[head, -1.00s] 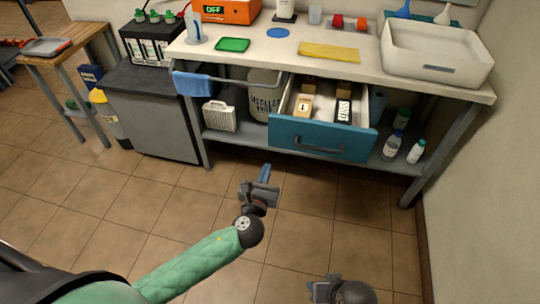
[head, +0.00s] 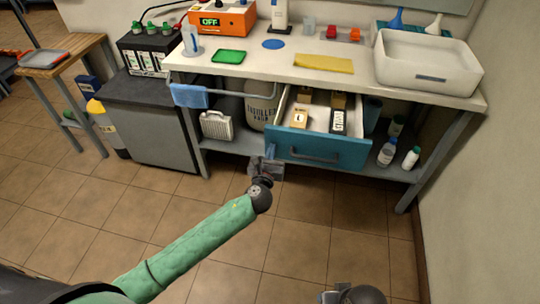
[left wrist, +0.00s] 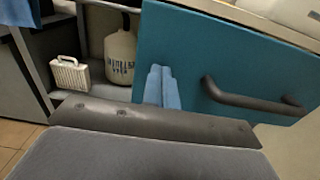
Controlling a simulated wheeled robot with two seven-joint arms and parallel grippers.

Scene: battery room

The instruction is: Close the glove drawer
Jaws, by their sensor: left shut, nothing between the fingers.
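The glove drawer (head: 350,155) stands pulled out under the white bench, with a blue front and several small boxes inside. Its grey bar handle (head: 315,157) also shows in the left wrist view (left wrist: 250,98). My left gripper (head: 269,152) is at the left end of the drawer front, its blue fingers together and empty. In the left wrist view the fingers (left wrist: 162,88) stand in front of the blue panel (left wrist: 190,45), left of the handle; I cannot tell whether they touch it. My right gripper (head: 332,296) shows only partly at the bottom edge, its jaws unclear.
The bench top (head: 300,90) holds a white basin (head: 428,68), a yellow cloth (head: 323,63) and an orange device (head: 222,20). A white jug (head: 260,108) and bottles (head: 388,152) stand on the lower shelf. A towel rail with a blue towel (head: 189,96) is at the left. The floor in front is clear.

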